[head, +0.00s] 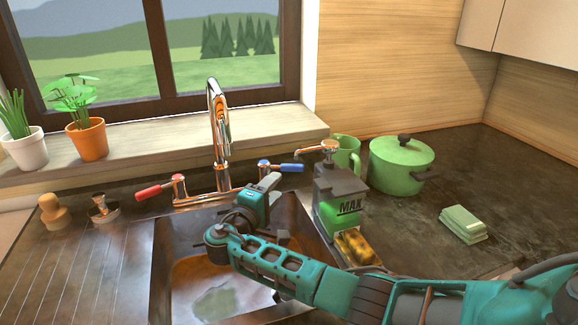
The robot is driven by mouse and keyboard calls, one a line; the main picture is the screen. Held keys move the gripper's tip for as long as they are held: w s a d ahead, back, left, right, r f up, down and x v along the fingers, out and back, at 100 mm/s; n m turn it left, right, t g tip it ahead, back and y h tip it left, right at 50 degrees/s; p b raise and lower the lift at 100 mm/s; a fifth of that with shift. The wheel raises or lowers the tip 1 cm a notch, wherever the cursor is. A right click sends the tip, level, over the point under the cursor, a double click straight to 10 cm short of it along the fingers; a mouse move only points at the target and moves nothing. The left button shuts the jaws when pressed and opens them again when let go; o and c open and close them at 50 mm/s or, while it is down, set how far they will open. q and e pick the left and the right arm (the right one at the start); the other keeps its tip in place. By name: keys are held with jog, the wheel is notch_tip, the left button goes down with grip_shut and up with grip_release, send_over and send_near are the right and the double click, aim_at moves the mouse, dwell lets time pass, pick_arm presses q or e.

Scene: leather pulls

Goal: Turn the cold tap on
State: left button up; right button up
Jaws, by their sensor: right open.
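The cold tap's blue lever (285,167) sits to the right of the chrome spout (217,120) at the back of the sink and points right. The hot tap's red lever (155,190) is to the left of the spout and points left. My right gripper (268,182) is open over the back right of the sink, just in front of and below the blue lever. In this view it overlaps the base of the cold tap, and I cannot tell whether it touches it. My left gripper is out of view.
The sink (163,262) holds brownish water. A green pot (400,165), a green mug (346,153) and folded green cloths (463,224) are further right.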

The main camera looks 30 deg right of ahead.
aim_at(292, 170)
jog(key=b+x, duration=0.4)
jog(key=x, duration=0.5)
jog(key=shift+w+d+f, duration=0.1)
jog(key=shift+d+f, duration=0.1)
jog(key=shift+d, duration=0.2)
jog(key=shift+w+d+r+b, duration=0.15)
jog(key=shift+w+d+b, duration=0.25)
jog(key=shift+d+b, duration=0.15)
jog(key=shift+d, duration=0.1)
jog(key=shift+c, duration=0.2)
jog(key=shift+c, duration=1.4)
grip_shut()
